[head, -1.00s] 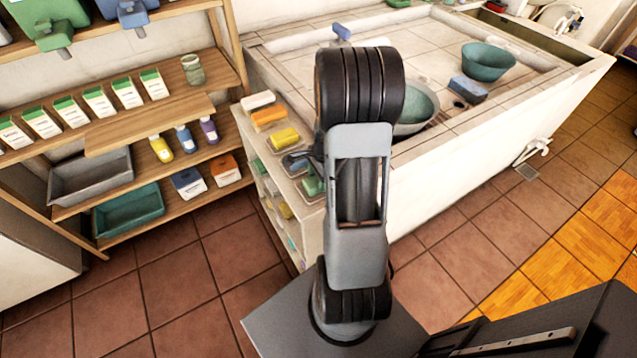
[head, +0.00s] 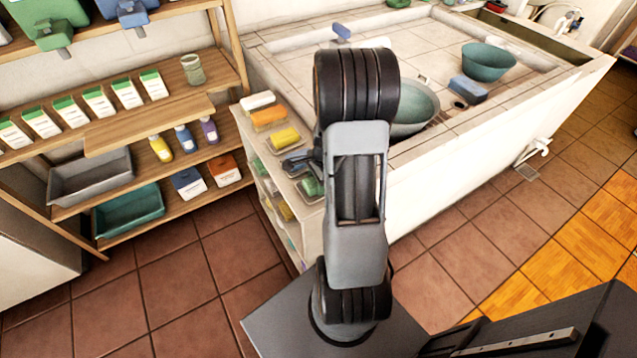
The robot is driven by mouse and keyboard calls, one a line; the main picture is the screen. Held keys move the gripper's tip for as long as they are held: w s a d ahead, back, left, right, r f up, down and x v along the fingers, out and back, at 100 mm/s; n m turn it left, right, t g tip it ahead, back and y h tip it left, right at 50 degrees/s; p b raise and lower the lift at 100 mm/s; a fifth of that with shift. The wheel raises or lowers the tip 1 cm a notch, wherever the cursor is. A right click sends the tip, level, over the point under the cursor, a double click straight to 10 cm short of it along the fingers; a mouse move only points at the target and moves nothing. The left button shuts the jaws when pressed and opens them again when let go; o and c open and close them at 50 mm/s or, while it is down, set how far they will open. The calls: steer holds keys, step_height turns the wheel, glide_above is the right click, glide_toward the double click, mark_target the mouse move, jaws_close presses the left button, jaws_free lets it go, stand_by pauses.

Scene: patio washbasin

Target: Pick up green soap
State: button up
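The green soap (head: 313,187) lies in a dish near the front end of a row of soaps on top of the white shelf unit, just left of my arm. My arm stands in front of this end of the row and hides part of it.
White (head: 257,102), orange (head: 269,117) and yellow (head: 284,137) soaps lie farther back in the row. The tiled washbasin (head: 440,170) stands right of the unit, with a teal bowl (head: 488,62) and a blue block (head: 468,90) on it. A wooden shelf (head: 150,130) stands left. Floor between is clear.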

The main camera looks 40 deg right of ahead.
steer(key=c, duration=0.4)
steer(key=shift+r, duration=0.1)
steer(key=shift+r, duration=0.55)
steer(key=r, duration=0.3)
steer(key=shift+s, duration=0.25)
steer(key=s+r, duration=0.3)
steer(key=s, duration=0.1)
steer(key=s+r, duration=0.3)
steer(key=s, duration=0.2)
steer(key=s+r, duration=0.3)
steer(key=s, duration=0.1)
steer(key=shift+s+a+p, duration=0.15)
steer(key=shift+s+p, duration=0.15)
steer(key=shift+p, duration=0.05)
